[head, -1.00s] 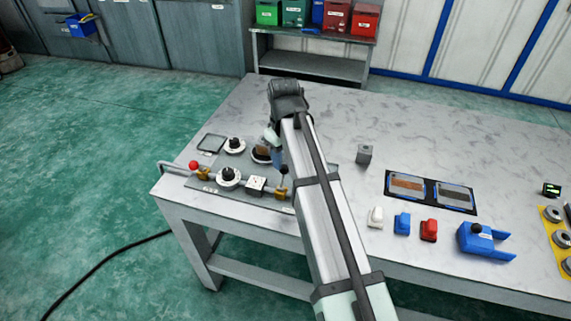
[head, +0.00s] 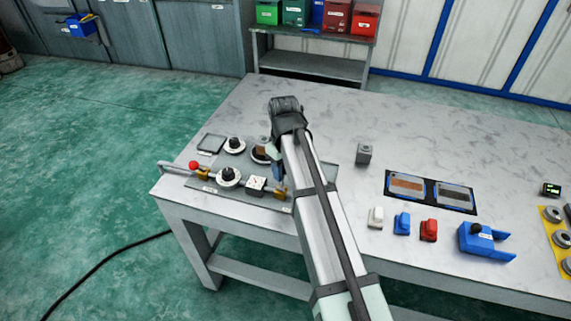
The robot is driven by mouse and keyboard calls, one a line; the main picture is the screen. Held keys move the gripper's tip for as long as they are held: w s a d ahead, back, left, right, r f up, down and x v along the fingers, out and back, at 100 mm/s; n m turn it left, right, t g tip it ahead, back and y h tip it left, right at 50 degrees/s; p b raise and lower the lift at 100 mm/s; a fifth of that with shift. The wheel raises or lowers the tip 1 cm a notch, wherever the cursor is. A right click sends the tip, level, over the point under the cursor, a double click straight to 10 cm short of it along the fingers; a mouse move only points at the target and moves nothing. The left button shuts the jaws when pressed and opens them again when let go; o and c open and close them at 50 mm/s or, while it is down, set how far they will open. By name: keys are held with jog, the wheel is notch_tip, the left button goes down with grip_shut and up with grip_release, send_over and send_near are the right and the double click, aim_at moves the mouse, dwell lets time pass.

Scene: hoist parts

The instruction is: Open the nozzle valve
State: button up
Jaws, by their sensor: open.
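A fixture plate (head: 239,193) at the left end of the table carries a pipe line with two brass valves. The left valve (head: 201,174) has a red ball (head: 193,165) on its lever. The right valve (head: 281,191) sits past a white block; its black-knobbed lever is now hidden by my gripper. The labels are too small to tell which is the nozzle valve. My gripper (head: 278,177) is open, just above the right valve and partly hidden by my arm. Whether it touches the lever cannot be told.
Black knobs on white discs (head: 228,177) and a white block (head: 256,184) crowd the plate near my gripper. A small grey block (head: 364,153), a dark two-panel tray (head: 431,191) and a blue part (head: 484,239) lie to the right. The table's back is clear.

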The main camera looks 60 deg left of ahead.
jog(key=shift+s+d, duration=0.1)
jog(key=shift+s+d+r, duration=0.25)
jog(key=shift+s+d, duration=0.3)
jog(key=shift+s+d+r, duration=0.2)
jog(key=shift+s+d, duration=0.35)
dwell(0.3)
jog(key=shift+s+d, duration=0.2)
jog(key=shift+s+d+f, duration=0.2)
jog(key=shift+s+d, duration=0.45)
jog(key=shift+o, duration=0.6)
notch_tip(320, 180, up, 8)
jog(key=shift+w+a, duration=0.15)
dwell(0.8)
